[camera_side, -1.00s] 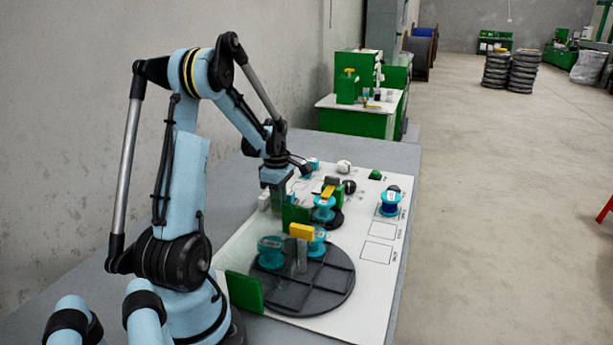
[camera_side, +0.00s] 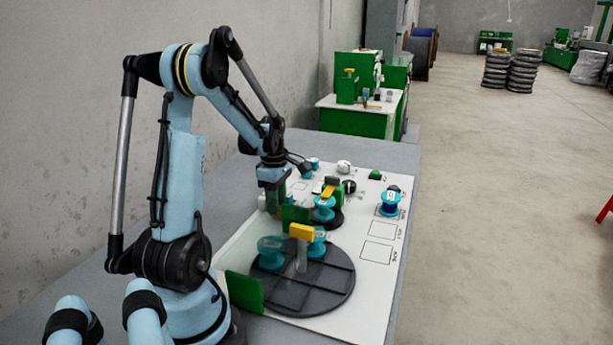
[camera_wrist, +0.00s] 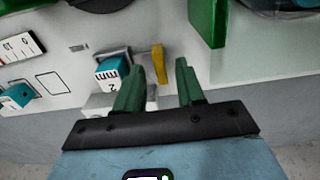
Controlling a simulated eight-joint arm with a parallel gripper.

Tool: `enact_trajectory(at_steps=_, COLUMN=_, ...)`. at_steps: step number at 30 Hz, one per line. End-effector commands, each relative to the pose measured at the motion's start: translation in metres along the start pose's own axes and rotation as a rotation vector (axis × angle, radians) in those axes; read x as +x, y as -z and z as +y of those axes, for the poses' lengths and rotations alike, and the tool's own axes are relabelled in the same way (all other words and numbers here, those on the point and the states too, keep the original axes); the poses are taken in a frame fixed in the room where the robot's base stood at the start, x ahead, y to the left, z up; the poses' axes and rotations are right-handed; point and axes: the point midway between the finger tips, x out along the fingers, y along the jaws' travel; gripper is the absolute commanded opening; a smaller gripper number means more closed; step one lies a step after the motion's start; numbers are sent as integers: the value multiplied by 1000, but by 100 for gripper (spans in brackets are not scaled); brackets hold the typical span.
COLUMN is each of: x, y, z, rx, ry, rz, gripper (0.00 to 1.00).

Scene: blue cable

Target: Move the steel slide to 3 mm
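In the wrist view, a teal block (camera_wrist: 112,74) marked "mm" and "2" sits in a grey metallic frame (camera_wrist: 97,53) on the white board. This metallic part looks like the steel slide, but I cannot tell for certain. A yellow upright piece (camera_wrist: 158,62) stands just right of it. My gripper (camera_wrist: 160,66) has two green fingers, apart, with a clear gap between them. The yellow piece shows in that gap, beyond the fingertips; I cannot tell whether they touch it. The left finger partly covers the block's right side. In the side view my gripper (camera_side: 272,199) is low over the board's left edge.
A green upright plate (camera_side: 295,214) stands close to my gripper. A dark round turntable (camera_side: 315,292) with teal spools and a yellow-topped post (camera_side: 302,231) is nearer the camera. In the wrist view, a white scale (camera_wrist: 18,47) and another teal block (camera_wrist: 17,96) lie left.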

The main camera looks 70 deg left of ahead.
Motion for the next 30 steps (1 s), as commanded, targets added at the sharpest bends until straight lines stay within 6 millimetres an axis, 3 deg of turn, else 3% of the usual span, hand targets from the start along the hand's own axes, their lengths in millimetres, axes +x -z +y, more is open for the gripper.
enact_trajectory(at_steps=18, x=-97, y=0, z=0, rx=0, ry=0, rz=0, gripper=38)
enact_trajectory(at_steps=30, x=-112, y=0, z=0, rx=0, ry=0, rz=0, gripper=38)
